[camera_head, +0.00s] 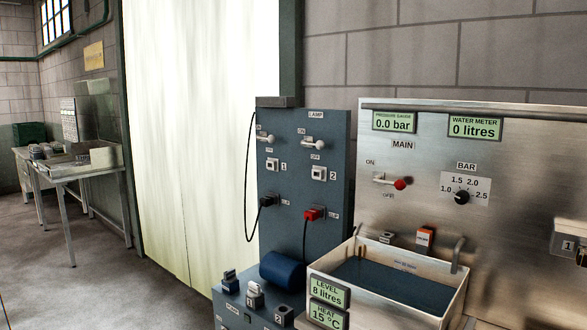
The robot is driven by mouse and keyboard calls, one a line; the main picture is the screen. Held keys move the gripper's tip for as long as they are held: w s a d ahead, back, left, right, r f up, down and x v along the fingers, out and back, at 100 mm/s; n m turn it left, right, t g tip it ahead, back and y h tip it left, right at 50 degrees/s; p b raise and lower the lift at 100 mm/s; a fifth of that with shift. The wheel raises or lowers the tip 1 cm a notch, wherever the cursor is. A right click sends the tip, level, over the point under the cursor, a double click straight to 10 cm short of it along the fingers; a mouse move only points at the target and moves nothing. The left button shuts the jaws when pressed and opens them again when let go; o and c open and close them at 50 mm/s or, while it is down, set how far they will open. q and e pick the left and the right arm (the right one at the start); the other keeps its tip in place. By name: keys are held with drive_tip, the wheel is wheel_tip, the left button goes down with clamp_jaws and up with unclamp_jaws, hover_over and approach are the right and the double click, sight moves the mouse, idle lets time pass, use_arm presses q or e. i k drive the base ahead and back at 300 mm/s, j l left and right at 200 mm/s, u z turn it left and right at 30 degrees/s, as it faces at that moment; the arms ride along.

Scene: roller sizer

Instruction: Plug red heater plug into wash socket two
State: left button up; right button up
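The red plug (311,215) sits on the right side of the upright blue-grey panel (290,240), at a spot with a small label that seems to read CLIP. A dark cable runs down from it. No label reading wash shows legibly, so I cannot tell for sure which socket is wash socket two. The panel has a white socket-like square marked 2 (318,173) above the red plug and one marked 1 (272,165) to its left. On the low blue unit, a fitting marked 2 (284,313) stands at the front. Neither of my grippers is in view.
A black plug (267,201) with a looping cable sits left of the red plug. A blue cylinder (283,270) and a water-filled metal basin (455,288) stand below. A steel panel (530,150) with gauges is right. Open floor (100,285) lies left.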

sight(313, 215)
drive_tip(key=i+j, duration=0.55)
drive_tip(key=j, duration=0.25)
drive_tip(key=i+j+z, duration=0.1)
drive_tip(key=i+j, duration=0.45)
drive_tip(key=j, duration=0.25)
drive_tip(key=i+j, duration=0.25)
drive_tip(key=j, duration=0.2)
drive_tip(key=i+j, duration=0.25)
drive_tip(key=j, duration=0.15)
drive_tip(key=i+j+z, duration=0.1)
drive_tip(key=i+j, duration=0.45)
drive_tip(key=j, duration=0.3)
